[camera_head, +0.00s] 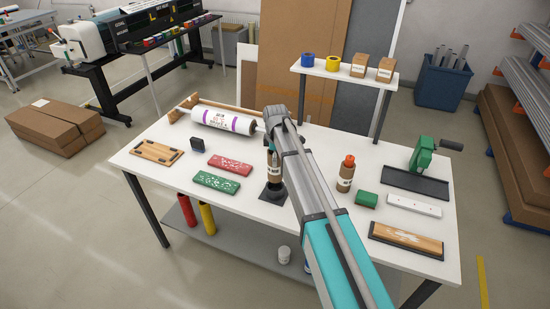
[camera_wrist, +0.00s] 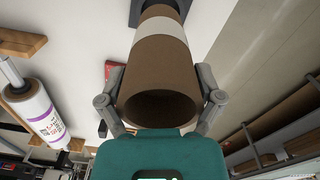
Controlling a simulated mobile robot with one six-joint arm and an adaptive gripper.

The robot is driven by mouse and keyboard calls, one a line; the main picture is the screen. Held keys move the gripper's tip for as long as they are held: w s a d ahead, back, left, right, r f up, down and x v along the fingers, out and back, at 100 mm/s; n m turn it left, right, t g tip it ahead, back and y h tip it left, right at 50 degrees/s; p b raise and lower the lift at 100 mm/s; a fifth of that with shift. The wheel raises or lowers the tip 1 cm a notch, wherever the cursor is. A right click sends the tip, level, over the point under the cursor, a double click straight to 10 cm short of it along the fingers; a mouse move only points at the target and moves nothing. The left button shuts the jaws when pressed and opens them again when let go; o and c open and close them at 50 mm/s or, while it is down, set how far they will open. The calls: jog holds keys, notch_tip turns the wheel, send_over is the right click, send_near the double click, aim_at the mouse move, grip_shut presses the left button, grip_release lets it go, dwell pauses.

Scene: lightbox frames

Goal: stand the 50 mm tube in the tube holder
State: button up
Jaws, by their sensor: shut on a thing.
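The tube (camera_wrist: 160,65) is brown cardboard with a white band, and its open near end faces the wrist camera. My gripper (camera_wrist: 160,78) is shut on it, with one finger on each side. In the head view the tube (camera_head: 273,171) hangs roughly upright under my gripper (camera_head: 272,148), partly hidden by my arm. Its lower end is at the black square-based tube holder (camera_head: 273,195). A dark part of the holder (camera_wrist: 136,14) shows beyond the far end in the wrist view. I cannot tell whether the tube is inside the holder or just above it.
A brown container with an orange top (camera_head: 347,172) and a green block (camera_head: 366,200) stand right of my arm. Red (camera_head: 230,165) and green (camera_head: 216,182) patterned plates lie left. A white roll (camera_head: 222,121) lies behind them. A raised shelf (camera_head: 345,74) stands at the back.

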aim_at(276, 174)
jog(key=shift+f+b, duration=1.45)
jog(key=shift+f, duration=0.25)
jog(key=shift+f+b, duration=2.85)
dwell(1.4)
jog(key=o, duration=0.9)
jog(key=shift+o, duration=0.2)
jog(key=shift+r, duration=0.15)
notch_tip(276, 174, up, 11)
jog(key=p, duration=1.1)
jog(key=shift+r+p, duration=0.1)
jog(key=shift+p, duration=0.2)
